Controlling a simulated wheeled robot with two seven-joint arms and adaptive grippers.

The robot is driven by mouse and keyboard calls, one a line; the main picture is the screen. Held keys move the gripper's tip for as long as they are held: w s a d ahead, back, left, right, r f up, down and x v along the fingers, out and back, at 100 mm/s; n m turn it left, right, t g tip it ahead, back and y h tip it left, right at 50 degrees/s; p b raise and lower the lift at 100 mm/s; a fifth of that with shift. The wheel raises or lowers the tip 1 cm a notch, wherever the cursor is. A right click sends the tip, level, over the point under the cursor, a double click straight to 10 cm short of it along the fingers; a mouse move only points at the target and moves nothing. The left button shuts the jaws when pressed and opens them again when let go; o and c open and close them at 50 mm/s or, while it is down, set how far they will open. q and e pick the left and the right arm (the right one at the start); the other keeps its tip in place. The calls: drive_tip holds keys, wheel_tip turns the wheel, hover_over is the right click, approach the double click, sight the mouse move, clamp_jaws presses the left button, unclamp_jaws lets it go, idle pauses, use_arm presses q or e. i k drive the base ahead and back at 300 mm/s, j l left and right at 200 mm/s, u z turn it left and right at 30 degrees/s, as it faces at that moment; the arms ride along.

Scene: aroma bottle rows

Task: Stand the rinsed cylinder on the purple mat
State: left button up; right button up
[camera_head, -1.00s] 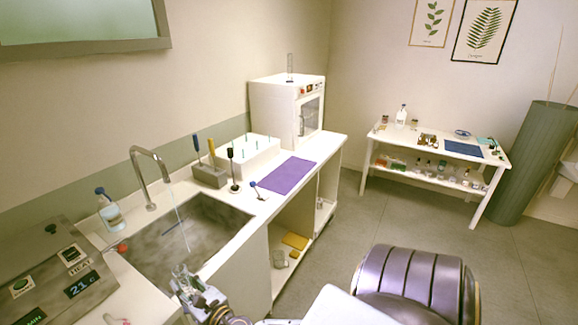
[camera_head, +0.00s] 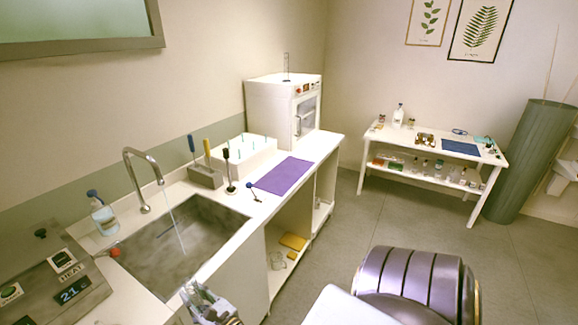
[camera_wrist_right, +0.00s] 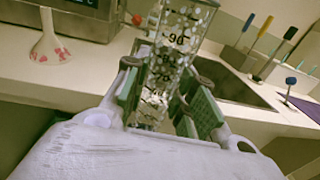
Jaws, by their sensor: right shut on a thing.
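My right gripper (camera_head: 204,302) is at the bottom of the head view, by the front edge of the sink counter. In the right wrist view its green-padded fingers (camera_wrist_right: 160,92) are shut on a clear graduated cylinder (camera_wrist_right: 178,32). The cylinder is somewhat tilted in that view, with dark markings and pale spots or drops on it. The purple mat (camera_head: 281,176) lies flat and bare on the counter right of the sink, away from the gripper. Its edge also shows in the right wrist view (camera_wrist_right: 303,107). My left gripper is not in view.
Water runs from the tap (camera_head: 141,168) into the sink (camera_head: 165,250). A blue-knobbed tool (camera_head: 254,193), a black-topped stand (camera_head: 230,172) and a tool block (camera_head: 206,178) are near the mat. A white rack (camera_head: 243,156) and a white oven (camera_head: 283,110) stand behind. A spotted flask (camera_wrist_right: 48,45) is on the counter.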

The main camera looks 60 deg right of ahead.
sight(277, 182)
drive_tip(key=i+l+z, duration=0.35)
drive_tip(key=l, duration=0.15)
drive_tip(key=i+l+z, duration=0.75)
